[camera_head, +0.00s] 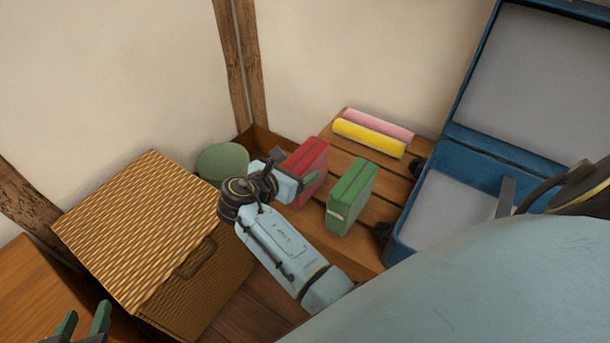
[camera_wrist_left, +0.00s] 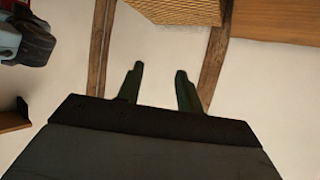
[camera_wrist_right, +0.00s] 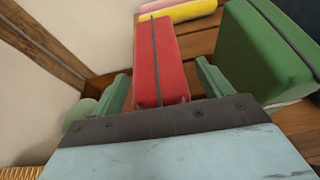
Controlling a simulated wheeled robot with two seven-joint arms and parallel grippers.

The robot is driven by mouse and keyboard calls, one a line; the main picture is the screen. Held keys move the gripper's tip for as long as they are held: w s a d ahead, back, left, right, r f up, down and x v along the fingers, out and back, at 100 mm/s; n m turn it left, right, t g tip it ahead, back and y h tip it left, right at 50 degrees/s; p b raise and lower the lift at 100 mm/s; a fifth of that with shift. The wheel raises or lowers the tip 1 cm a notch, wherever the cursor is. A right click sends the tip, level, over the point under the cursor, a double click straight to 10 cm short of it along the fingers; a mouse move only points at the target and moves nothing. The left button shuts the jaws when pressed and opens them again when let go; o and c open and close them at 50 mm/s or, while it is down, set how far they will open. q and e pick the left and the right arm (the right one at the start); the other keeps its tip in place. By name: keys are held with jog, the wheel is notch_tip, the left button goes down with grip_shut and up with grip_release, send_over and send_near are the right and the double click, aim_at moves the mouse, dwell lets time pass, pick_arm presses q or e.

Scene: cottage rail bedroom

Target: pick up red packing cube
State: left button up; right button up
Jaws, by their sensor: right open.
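The red packing cube (camera_head: 309,160) stands upright on the slatted wooden bench, with a dark seam along its top. It also shows in the right wrist view (camera_wrist_right: 156,45). My right gripper (camera_head: 295,170) is open at the near end of the cube. In the right wrist view its green fingers (camera_wrist_right: 163,82) are spread, one on each side of the cube's near end, with gaps showing. The arm hides part of the cube in the head view. My left gripper (camera_head: 84,320) is open and empty at the lower left; its spread fingers show in the left wrist view (camera_wrist_left: 160,82).
A green packing cube (camera_head: 351,195) stands right of the red one. Yellow (camera_head: 369,137) and pink (camera_head: 378,123) rolls lie behind. An open blue suitcase (camera_head: 430,205) is at the right. A wicker basket (camera_head: 140,225) and a round green object (camera_head: 221,162) are left.

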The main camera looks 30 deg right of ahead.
pick_arm(q)
jog(key=shift+w+d+r+t+h, duration=0.25)
jog(key=shift+w+r+t, duration=0.1)
jog(key=shift+r+t, duration=0.25)
jog(key=shift+w+d+r+t+h, duration=0.2)
jog(key=shift+w+r+t, duration=0.15)
jog(key=shift+r, duration=0.3)
pick_arm(e)
jog(key=shift+w+d+f, duration=0.2)
jog(key=shift+w+d, duration=0.05)
jog(key=shift+d, duration=0.35)
pick_arm(q)
jog(key=shift+s, duration=0.1)
pick_arm(e)
jog(key=c, duration=1.6)
